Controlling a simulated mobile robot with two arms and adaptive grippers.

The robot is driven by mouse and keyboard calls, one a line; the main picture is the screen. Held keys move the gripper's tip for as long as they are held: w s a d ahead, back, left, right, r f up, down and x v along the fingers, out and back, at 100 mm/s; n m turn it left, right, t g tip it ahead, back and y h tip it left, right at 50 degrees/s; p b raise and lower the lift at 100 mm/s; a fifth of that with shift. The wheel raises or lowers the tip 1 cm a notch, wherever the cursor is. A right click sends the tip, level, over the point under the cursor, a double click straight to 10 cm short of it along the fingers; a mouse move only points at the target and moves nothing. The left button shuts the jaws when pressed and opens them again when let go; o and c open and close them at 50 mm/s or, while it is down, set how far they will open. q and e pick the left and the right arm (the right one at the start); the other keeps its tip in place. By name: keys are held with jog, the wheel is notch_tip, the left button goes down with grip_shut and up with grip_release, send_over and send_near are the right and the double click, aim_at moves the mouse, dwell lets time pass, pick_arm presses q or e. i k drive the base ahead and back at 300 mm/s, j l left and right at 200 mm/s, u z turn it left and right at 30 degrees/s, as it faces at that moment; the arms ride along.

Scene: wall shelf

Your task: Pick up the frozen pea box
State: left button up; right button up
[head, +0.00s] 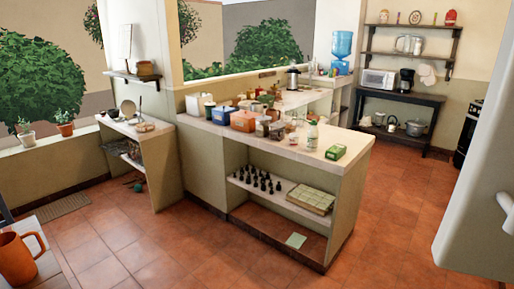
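A small green box (335,152) lies near the front right corner of the tiled counter top (310,161). It looks like the frozen pea box, but its print is too small to read. Its near side and top show, and the counter around it is mostly bare. A white bottle (311,136) stands to its left, apart from it. Neither of my grippers is in view.
An orange mug (17,258) stands at lower left. Tiled floor (200,250) is clear in front.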

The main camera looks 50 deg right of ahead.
aim_at(336, 152)
jog(key=i+l+u, duration=0.15)
jog(key=l+u, duration=0.25)
jog(key=i+l+u, duration=0.1)
jog(key=l+u, duration=0.75)
jog(key=l, duration=0.2)
jog(key=l+z, duration=0.15)
jog(key=l, duration=0.3)
jog(key=i+l+z, duration=0.15)
jog(key=l, duration=0.25)
jog(key=l+z, duration=0.15)
jog(key=l, duration=0.3)
jog(key=i+l+z, duration=0.2)
jog(key=l, duration=0.2)
jog(key=k, duration=0.1)
